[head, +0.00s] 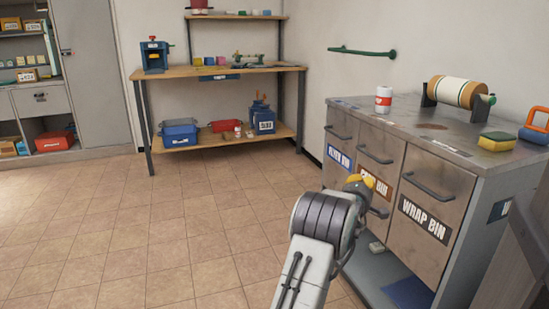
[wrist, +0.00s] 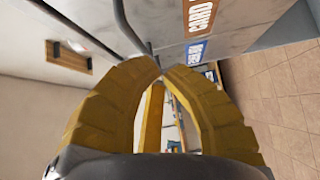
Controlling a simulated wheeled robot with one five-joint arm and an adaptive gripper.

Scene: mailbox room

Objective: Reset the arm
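My arm reaches forward from the bottom of the head view, and my gripper (head: 362,186) is at its far end, partly hidden behind the wrist. It appears in front of the bin cabinet (head: 474,193), near the middle bin's front. In the wrist view, the two yellow fingers of my gripper (wrist: 161,70) curve inward and their tips meet. Nothing shows held between them. A bin front with a curved dark handle (wrist: 128,25) lies beyond the fingertips; I cannot tell whether they touch it.
The cabinet top carries a white and red can (head: 383,99), a paper roll (head: 455,92) and a yellow sponge (head: 496,141). A wooden workbench (head: 215,72) stands against the back wall. Grey shelving (head: 42,103) is at the far left. The tiled floor (head: 165,235) on the left is clear.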

